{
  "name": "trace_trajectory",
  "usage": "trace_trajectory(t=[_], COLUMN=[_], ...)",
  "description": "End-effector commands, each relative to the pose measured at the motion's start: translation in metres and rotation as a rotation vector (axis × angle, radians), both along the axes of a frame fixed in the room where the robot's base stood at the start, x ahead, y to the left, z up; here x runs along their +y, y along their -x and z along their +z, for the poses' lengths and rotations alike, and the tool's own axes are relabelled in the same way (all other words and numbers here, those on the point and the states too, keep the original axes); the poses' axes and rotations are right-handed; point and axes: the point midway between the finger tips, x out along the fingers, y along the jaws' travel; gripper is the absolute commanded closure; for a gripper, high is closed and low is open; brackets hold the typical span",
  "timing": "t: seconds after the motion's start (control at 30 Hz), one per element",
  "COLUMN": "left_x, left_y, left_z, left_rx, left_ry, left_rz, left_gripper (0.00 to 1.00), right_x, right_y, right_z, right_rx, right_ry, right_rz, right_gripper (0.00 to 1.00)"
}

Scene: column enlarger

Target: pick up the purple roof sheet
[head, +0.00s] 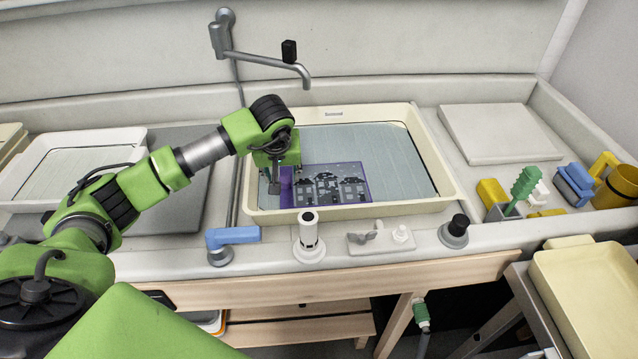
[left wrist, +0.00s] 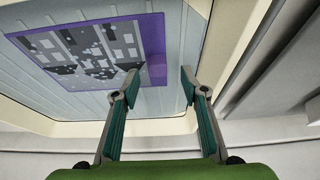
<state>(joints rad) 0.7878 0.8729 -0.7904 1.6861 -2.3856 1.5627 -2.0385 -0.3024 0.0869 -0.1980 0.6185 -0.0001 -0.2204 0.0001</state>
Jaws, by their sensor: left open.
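The purple roof sheet (head: 328,184) is flat, with a grey and white house picture on it. It lies on the blue-grey ribbed floor of the cream tray (head: 452,190), at the tray's front left part. My left gripper (head: 274,184) is over the sheet's left edge, pointing down. In the left wrist view the sheet (left wrist: 100,52) is at upper left, and its plain purple edge shows between the fingertips of my open left gripper (left wrist: 160,78). Nothing is held. I cannot tell whether the fingertips touch the sheet. My right gripper is not in view.
A tap arm (head: 265,60) hangs over the back of the tray. A blue-handled valve (head: 232,236), a white cylinder (head: 309,238) and a black-topped knob (head: 455,232) stand along the front ledge. A white tray (head: 80,150) is at left. Small tools crowd the right.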

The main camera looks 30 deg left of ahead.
Motion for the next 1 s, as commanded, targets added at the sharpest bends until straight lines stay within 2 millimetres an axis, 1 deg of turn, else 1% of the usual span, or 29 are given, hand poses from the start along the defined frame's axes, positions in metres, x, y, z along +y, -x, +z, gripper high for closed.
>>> trace_trajectory(t=[0.2,0.33,0.43,0.63,0.67,0.7,0.8,1.0], left_x=[0.005,0.009,0.009,0.01,0.01,0.01,0.01,0.01], left_y=[-0.015,-0.021,-0.023,-0.023,-0.023,-0.023,-0.023,-0.023], left_z=[-0.023,-0.038,-0.043,-0.043,-0.043,-0.043,-0.043,-0.043], left_rx=[0.007,0.005,0.003,0.002,0.002,0.002,0.002,0.0], left_ry=[0.003,0.001,0.002,0.001,0.001,0.001,0.001,0.001], left_rz=[0.003,0.002,0.0,0.0,0.0,0.0,0.0,0.0], left_gripper=[0.6,0.6,0.6,0.6,0.68,0.78,1.0,1.0], right_x=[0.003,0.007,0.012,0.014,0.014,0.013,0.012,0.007], right_y=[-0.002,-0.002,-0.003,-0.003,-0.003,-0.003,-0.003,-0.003], right_z=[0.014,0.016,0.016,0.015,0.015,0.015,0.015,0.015], right_rx=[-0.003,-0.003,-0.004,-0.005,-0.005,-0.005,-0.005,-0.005], right_ry=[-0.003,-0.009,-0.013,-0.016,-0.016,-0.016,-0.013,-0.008], right_rz=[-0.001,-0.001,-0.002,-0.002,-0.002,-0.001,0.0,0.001], right_gripper=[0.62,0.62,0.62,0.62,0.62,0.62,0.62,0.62])
